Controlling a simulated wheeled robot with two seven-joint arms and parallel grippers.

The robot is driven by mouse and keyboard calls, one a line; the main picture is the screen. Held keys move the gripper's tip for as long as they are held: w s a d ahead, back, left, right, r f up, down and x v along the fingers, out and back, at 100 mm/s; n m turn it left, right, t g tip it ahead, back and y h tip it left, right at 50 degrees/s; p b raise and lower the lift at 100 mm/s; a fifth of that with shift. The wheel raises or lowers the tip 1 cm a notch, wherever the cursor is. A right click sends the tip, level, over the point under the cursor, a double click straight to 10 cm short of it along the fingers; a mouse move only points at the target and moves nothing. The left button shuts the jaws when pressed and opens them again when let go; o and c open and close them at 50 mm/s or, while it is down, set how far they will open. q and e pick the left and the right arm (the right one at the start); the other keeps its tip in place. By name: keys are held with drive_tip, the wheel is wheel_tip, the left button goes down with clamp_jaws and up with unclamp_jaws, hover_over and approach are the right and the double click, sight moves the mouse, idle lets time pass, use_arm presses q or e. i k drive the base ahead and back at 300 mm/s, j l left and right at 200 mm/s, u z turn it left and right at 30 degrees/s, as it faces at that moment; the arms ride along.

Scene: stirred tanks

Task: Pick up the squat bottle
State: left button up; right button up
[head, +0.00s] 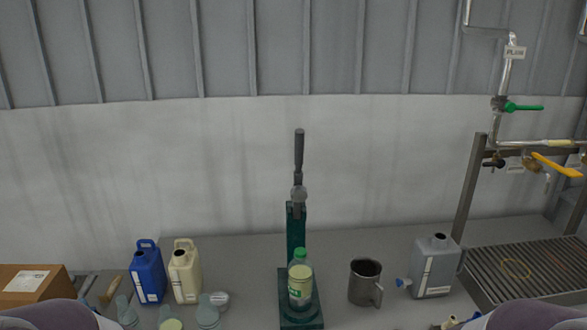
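A clear bottle with a green cap and pale yellow-green contents (300,283) stands upright at the middle front, at the foot of a dark green lever press. Small grey-green containers with narrow necks stand at the lower left, one at the left (126,312) and one further right (207,314); the picture's bottom edge cuts them off. I cannot tell for certain which of these is the squat bottle. Neither gripper is in view; only rounded parts of my own arms show at the bottom corners.
The green press (296,235) rises at the centre. A blue jug (147,274) and cream jug (185,273) stand left; a metal mug (365,281) and grey canister (434,266) right. A cardboard box (32,284) is far left, a slatted grating (525,268) and pipes far right.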

sight(300, 273)
drive_tip(key=i+j+z, duration=0.25)
drive_tip(key=z, duration=0.25)
drive_tip(key=i+j+z, duration=0.2)
drive_tip(key=j+z, duration=0.3)
